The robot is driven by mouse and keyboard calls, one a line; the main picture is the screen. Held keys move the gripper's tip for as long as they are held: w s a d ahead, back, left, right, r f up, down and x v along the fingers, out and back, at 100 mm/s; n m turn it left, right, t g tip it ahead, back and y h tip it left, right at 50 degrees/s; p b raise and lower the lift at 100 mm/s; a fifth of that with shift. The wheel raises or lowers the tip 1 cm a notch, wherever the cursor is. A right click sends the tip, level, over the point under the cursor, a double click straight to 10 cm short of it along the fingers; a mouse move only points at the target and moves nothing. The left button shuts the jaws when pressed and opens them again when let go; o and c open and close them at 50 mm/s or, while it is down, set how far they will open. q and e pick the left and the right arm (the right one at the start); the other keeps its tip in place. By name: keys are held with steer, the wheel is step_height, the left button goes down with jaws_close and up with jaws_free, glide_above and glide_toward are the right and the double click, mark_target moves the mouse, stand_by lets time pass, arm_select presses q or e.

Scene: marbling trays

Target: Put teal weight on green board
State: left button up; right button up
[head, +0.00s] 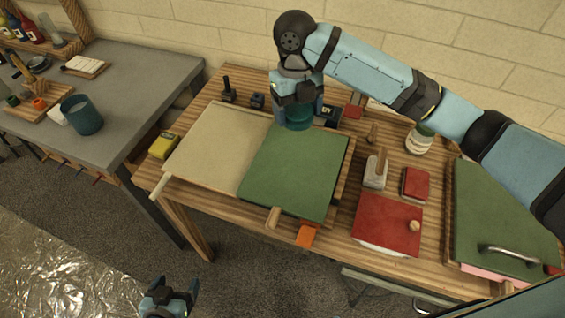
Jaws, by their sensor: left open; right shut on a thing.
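The green board (293,170) lies on the wooden table beside a cream board (216,146), with its near end by the table's front edge. My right gripper (297,102) points down and is shut on the teal weight (299,119), a round block at the far edge of the green board. The gripper hides the weight's top. I cannot tell whether the weight touches the board or hangs just above it. My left gripper (168,297) is open and empty, low in the view over the floor, away from the table.
A yellow box (164,145) lies at left. A grey table (130,75) stands further left.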

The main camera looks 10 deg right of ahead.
steer(key=shift+a+f, duration=0.1)
steer(key=p, duration=0.2)
glide_above(294, 173)
steer(key=f, duration=1.4)
steer(key=shift+w+a+f, duration=0.1)
steer(key=shift+w+f, duration=0.2)
steer(key=shift+f, duration=2.55)
steer(key=o, duration=1.4)
steer(key=shift+f, duration=0.15)
steer(key=shift+o, duration=0.3)
